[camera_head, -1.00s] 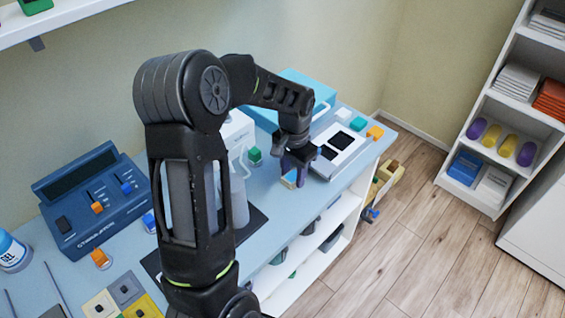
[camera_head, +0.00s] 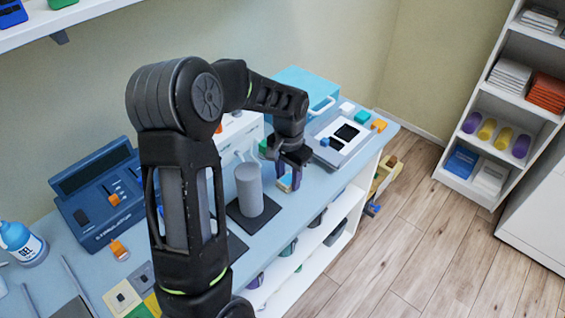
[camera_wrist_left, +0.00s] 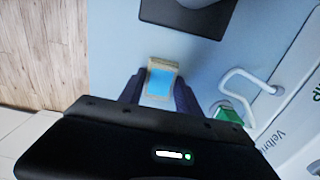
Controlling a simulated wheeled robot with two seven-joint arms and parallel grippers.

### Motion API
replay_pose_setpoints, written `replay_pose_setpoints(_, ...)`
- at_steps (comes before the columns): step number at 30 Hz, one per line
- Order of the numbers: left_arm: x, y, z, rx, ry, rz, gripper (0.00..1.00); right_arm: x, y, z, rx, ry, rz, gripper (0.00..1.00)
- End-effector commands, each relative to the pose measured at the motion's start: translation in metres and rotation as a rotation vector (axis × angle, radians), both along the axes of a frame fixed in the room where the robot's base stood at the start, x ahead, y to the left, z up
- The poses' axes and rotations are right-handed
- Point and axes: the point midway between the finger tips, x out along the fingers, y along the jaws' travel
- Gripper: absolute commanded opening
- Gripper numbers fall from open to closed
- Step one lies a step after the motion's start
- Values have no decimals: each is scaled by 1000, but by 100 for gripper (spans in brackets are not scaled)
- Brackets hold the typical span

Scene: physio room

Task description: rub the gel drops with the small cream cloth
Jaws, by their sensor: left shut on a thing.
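My left gripper (camera_head: 288,180) points down over the right part of the blue bench top, beside the white device. It is shut on a small cream piece with a blue face, which I take for the small cream cloth (camera_head: 285,184). In the left wrist view the cloth (camera_wrist_left: 161,80) sits between the two dark fingers (camera_wrist_left: 158,92). It is close to the bench top; I cannot tell whether it touches. I cannot make out any gel drops. My right gripper is not in view.
A grey cylinder (camera_head: 249,188) stands on a dark mat left of the gripper. A white device (camera_head: 342,138) with dark screens lies to the right. A blue console (camera_head: 98,192) and a gel bottle (camera_head: 22,245) stand at the left. My left arm hides part of the bench.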

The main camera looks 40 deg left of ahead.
Motion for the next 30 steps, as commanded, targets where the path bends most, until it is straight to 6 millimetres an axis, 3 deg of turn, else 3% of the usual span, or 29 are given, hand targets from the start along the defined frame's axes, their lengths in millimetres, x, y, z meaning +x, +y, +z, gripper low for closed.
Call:
replay_pose_setpoints(1, -1, 0, -1, 0, 2, 0, 0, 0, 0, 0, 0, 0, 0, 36)
replay_pose_setpoints(5, 2, -1, 26, 1, -3, 0, 0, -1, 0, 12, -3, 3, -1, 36)
replay_pose_setpoints(21, 5, -7, 72, 0, 0, -1, 0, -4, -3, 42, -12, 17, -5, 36)
replay_pose_setpoints(30, 6, -8, 81, 0, 0, -1, 0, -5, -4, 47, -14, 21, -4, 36)
